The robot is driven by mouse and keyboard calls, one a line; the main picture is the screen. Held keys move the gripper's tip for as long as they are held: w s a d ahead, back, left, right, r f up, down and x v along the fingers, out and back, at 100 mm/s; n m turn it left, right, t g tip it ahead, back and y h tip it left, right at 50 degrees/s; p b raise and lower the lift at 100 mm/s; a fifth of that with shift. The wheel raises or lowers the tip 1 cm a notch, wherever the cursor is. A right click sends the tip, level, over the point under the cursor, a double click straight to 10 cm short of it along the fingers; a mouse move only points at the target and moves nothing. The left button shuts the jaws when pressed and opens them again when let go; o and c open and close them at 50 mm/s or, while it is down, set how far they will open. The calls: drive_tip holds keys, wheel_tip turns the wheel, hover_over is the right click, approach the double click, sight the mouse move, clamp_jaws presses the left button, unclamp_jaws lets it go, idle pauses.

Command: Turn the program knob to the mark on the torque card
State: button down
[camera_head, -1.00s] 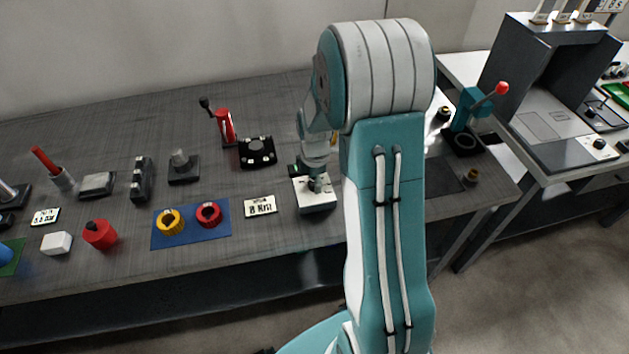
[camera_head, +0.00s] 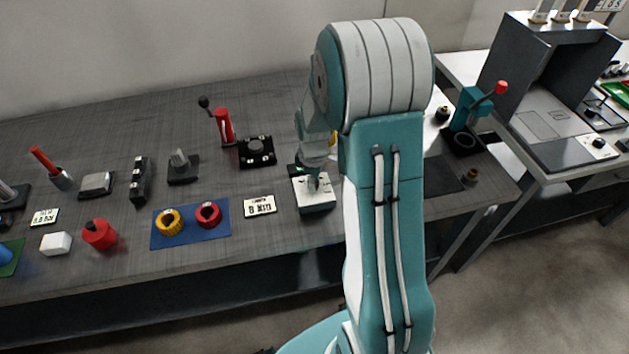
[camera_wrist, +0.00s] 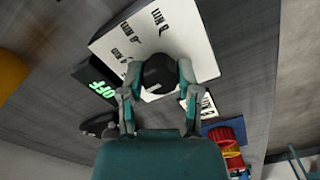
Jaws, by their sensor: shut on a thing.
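A dark display (camera_wrist: 98,84) beside the box shows green OFF. A blue mat (camera_head: 190,236) with a yellow ring (camera_head: 169,222) and a red ring (camera_head: 209,214) lies left of the card. A black fixture (camera_head: 256,151) and a red-handled tool (camera_head: 224,128) stand behind.

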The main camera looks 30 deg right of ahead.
drive_tip(key=m, duration=0.6)
drive_tip(key=shift+w+r+m, duration=0.1)
drive_tip(key=shift+w+m, duration=0.1)
drive_tip(key=shift+m, duration=0.1)
drive_tip(key=m, duration=1.2)
drive_tip(key=shift+w+m, duration=0.1)
drive_tip(key=shift+m, duration=0.2)
drive_tip(key=m, duration=0.5)
drive_tip(key=shift+m, duration=0.4)
drive_tip(key=shift+c, duration=2.1)
unclamp_jaws()
drive_tip(key=shift+o, duration=0.6)
